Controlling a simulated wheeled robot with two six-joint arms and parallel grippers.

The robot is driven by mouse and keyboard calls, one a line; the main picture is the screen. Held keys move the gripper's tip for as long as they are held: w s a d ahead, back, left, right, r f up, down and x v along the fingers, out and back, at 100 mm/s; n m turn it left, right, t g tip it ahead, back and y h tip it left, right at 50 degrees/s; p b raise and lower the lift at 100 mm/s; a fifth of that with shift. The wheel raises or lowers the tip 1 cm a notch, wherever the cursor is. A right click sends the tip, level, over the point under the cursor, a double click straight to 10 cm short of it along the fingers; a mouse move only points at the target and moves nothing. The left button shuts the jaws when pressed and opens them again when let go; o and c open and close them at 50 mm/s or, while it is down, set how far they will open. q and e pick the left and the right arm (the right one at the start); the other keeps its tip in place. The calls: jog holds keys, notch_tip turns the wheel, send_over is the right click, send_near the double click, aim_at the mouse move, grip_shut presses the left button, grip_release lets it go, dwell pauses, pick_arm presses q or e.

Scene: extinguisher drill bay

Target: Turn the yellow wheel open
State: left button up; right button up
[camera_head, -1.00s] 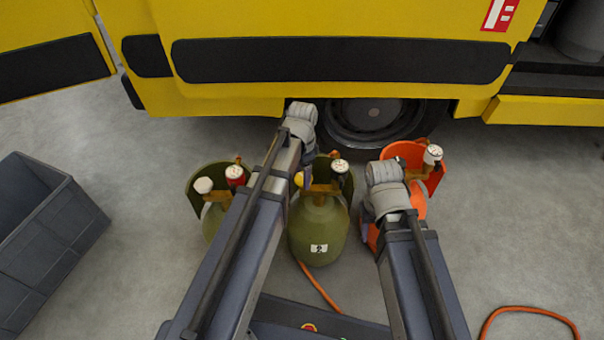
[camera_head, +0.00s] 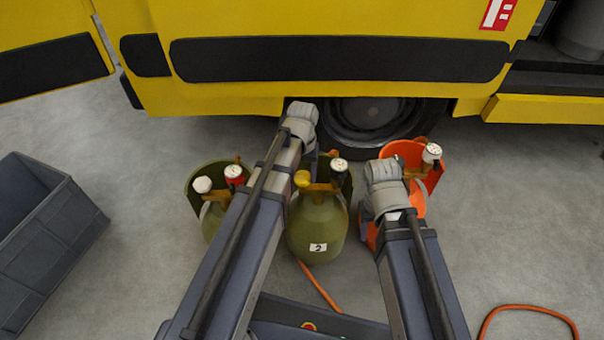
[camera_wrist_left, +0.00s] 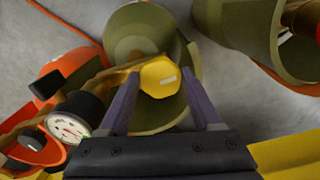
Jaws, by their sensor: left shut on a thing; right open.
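The yellow wheel (camera_head: 303,179) sits on top of the middle olive-green cylinder (camera_head: 316,225), which stands upright with a white number label. In the left wrist view the yellow wheel (camera_wrist_left: 158,77) lies between the two purple fingers of my left gripper (camera_wrist_left: 161,72), which is shut on it. In the head view my left forearm and wrist hide most of that gripper. My right gripper (camera_head: 366,222) is beside the orange cylinder (camera_head: 417,203), mostly hidden by its own wrist, and is open.
Another olive cylinder (camera_head: 211,220) with a red-topped gauge stands left, partly behind my left arm. A white gauge (camera_head: 339,165) is close beside the yellow wheel. The yellow vehicle (camera_head: 220,103) stands behind. A grey crate (camera_head: 60,235) is left, an orange hose (camera_head: 530,308) right.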

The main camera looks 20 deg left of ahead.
pick_arm(q)
jog(key=n, duration=0.4)
jog(key=shift+d+n, duration=0.1)
jog(key=shift+n, duration=0.2)
jog(key=n, duration=0.3)
jog(key=shift+n, duration=0.4)
jog(key=n, duration=0.3)
jog(key=shift+w+d, duration=0.1)
jog(key=shift+w, duration=0.05)
jog(key=shift+n, duration=2.1)
jog(key=o, duration=1.4)
jog(key=shift+r, duration=0.1)
